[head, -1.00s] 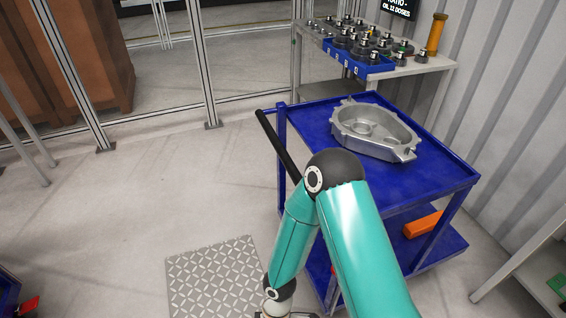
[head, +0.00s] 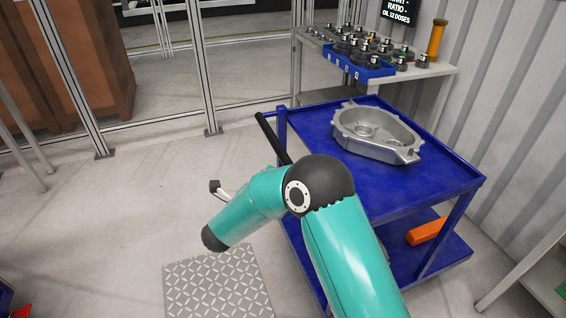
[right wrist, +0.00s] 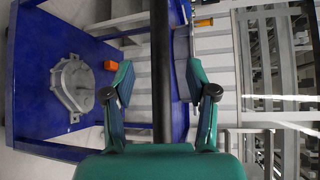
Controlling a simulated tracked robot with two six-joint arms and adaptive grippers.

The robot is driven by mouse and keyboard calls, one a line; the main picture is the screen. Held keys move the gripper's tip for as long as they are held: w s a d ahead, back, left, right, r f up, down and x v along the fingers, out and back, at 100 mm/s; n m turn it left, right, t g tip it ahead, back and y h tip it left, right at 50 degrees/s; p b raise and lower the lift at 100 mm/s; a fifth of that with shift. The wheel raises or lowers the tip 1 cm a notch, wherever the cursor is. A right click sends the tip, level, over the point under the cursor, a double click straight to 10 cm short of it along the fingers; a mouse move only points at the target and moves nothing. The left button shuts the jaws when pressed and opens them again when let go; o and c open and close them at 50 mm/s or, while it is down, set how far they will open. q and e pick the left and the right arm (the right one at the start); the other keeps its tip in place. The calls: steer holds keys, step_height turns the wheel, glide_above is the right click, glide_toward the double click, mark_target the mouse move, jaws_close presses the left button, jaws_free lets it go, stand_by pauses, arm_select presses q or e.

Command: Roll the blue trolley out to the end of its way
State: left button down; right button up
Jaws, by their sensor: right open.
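The blue trolley (head: 440,168) stands at the right in the head view, with its black handle bar (head: 272,139) on its left side. A grey metal housing (head: 376,134) lies on its top shelf. My right arm crosses in front of the trolley's near left part, and its gripper is hidden in this view. In the right wrist view my right gripper (right wrist: 161,88) is open. The black handle (right wrist: 160,60) runs between its two fingers in the picture, with a gap on both sides; its depth is unclear. The trolley (right wrist: 30,85) and housing (right wrist: 75,87) show at left. My left gripper is out of view.
An orange block (head: 427,231) lies on the trolley's lower shelf. A bench (head: 425,69) with a blue tray (head: 345,63) of metal parts stands behind. A patterned floor plate (head: 215,285) lies left of the trolley.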

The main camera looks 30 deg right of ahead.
steer(key=p+x, duration=0.1)
steer(key=x, duration=1.2)
steer(key=shift+w+d+f, duration=0.2)
steer(key=shift+w, duration=0.05)
jaws_close()
steer(key=shift+s+a+f, duration=0.1)
steer(key=shift+a, duration=0.25)
